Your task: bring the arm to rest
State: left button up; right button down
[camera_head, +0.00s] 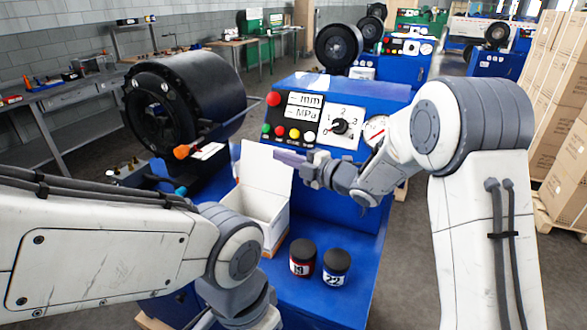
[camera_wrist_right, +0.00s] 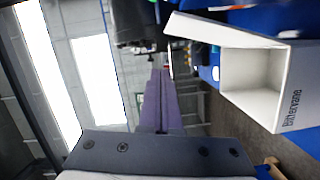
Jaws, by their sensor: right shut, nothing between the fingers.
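My right arm reaches in from the right in the head view. Its gripper (camera_head: 287,157) is in front of the blue machine's control panel, near the upper edge of an open white box's raised lid. In the right wrist view its fingers (camera_wrist_right: 157,100) lie together with nothing between them. The white box (camera_head: 262,205) stands on the blue machine's bed; in the right wrist view its visible inside (camera_wrist_right: 250,75) looks empty. My left arm crosses the lower left of the head view; its gripper is out of the picture.
Two dark jars, a red-labelled one marked 19 (camera_head: 302,258) and one marked 22 (camera_head: 336,267), stand right of the box. The blue machine (camera_head: 345,230) has a panel with buttons, a dial and a gauge. A black crimper head (camera_head: 185,100) is at left. Cartons (camera_head: 568,185) stand far right.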

jog(key=s+d+f+m+g+h, duration=0.2)
jog(key=s+m, duration=0.4)
jog(key=s, duration=0.7)
jog(key=s+d+f+m+g+h, duration=0.3)
jog(key=s+f+m+g+h, duration=0.1)
jog(key=s, duration=0.9)
jog(key=s+d+f+m+g+h, duration=0.2)
jog(key=s+m+h, duration=0.4)
jog(key=s, duration=0.7)
jog(key=f+m+g, duration=0.1)
jog(key=m+g, duration=0.1)
jog(key=shift+s+d+f+m+g+h+b, duration=0.15)
jog(key=shift+s+f+m+g+h+b, duration=0.15)
jog(key=shift+s+f+m+g+h, duration=0.1)
